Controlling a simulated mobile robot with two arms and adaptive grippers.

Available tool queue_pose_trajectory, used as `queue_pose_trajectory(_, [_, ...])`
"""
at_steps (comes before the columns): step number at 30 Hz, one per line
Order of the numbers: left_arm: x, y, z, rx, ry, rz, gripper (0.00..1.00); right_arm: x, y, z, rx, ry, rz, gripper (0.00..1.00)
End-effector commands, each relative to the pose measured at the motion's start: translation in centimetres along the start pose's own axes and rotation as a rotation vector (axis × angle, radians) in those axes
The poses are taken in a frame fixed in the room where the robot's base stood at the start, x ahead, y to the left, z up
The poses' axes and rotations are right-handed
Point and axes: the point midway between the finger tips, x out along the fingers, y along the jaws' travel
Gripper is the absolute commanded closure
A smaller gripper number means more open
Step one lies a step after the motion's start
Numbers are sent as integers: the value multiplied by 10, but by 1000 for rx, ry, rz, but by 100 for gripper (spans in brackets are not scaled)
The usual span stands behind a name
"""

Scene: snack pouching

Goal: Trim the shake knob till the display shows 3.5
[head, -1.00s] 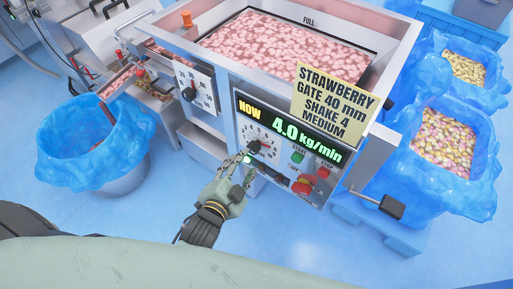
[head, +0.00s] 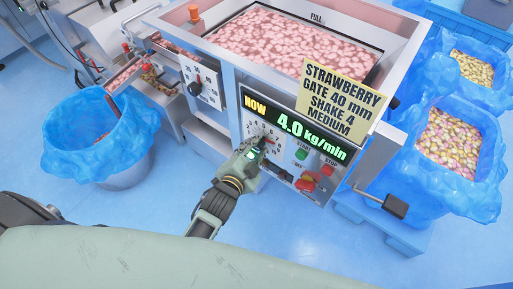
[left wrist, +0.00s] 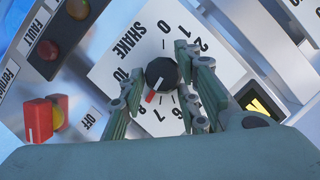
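The black shake knob (left wrist: 161,73) with a red pointer sits on a white numbered dial marked SHAKE (left wrist: 118,43) in the left wrist view. The pointer aims down and left there, toward the high-number side. My left gripper (head: 256,149) is at the dial in the head view and partly hides it. In the left wrist view its two fingers stand on either side of the knob, open, with small gaps seeming to remain. My right gripper is not in view.
A yellow card (head: 343,98) reads STRAWBERRY, GATE 40 mm, SHAKE 4, MEDIUM. Green START (head: 301,154) and red STOP (head: 327,170) buttons lie right of the dial. Another knob (head: 195,88) is at the left. Blue-lined bins (head: 84,125) stand around the machine.

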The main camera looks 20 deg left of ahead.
Motion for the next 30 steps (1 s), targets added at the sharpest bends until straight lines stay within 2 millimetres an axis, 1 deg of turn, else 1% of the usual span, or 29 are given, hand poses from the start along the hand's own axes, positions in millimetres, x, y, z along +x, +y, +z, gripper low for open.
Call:
queue_pose_trajectory(1, [0,3,1,-1,-3,5,79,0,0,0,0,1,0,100])
queue_pose_trajectory(6, [-1,4,2,-1,-5,8,94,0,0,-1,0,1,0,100])
queue_pose_trajectory(8, [-1,5,2,-1,-5,9,98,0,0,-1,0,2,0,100])
queue_pose_trajectory(11, [-1,4,1,-10,-6,15,98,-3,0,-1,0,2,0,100])
queue_pose_trajectory(13, [-2,3,0,-34,-6,27,98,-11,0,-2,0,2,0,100])
queue_pose_trajectory(18, [-4,0,-3,-167,-6,82,98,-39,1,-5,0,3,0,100])
queue_pose_trajectory(22, [-4,0,-2,-295,-5,133,98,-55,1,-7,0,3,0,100])
queue_pose_trajectory(26, [-4,2,1,-404,-3,173,98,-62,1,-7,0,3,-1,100])
queue_pose_trajectory(30, [-3,4,2,-448,-4,187,98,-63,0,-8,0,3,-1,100])
